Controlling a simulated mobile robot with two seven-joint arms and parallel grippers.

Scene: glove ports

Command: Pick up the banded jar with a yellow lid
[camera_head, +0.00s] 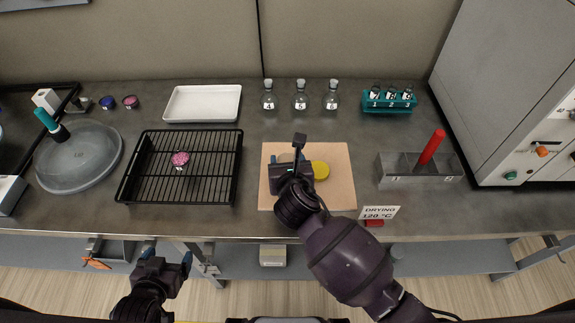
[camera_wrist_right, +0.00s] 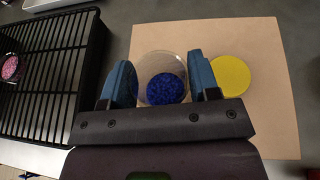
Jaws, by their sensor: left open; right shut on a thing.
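A clear round jar with blue granules (camera_wrist_right: 165,87) sits between the blue fingers of my right gripper (camera_wrist_right: 160,78) in the right wrist view. The gripper is shut on it, over the tan board (camera_head: 338,190). A yellow disc-shaped lid (camera_wrist_right: 231,76) lies flat on the board just right of the jar, apart from it; it also shows in the head view (camera_head: 320,170). I see no band on the jar; the gripper hides part of it. In the head view, my right gripper (camera_head: 288,165) mostly hides the jar. My left gripper (camera_head: 168,260) is open and empty, in front of the bench.
A black wire rack (camera_head: 215,165) with a pink-filled dish (camera_head: 180,159) stands left of the board. A grey divided bin (camera_head: 400,175) with a red cylinder (camera_head: 432,147) stands right. Flasks (camera_head: 301,101) and a teal vial rack (camera_head: 389,106) stand behind. A drying sign (camera_head: 380,212) is at the front edge.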

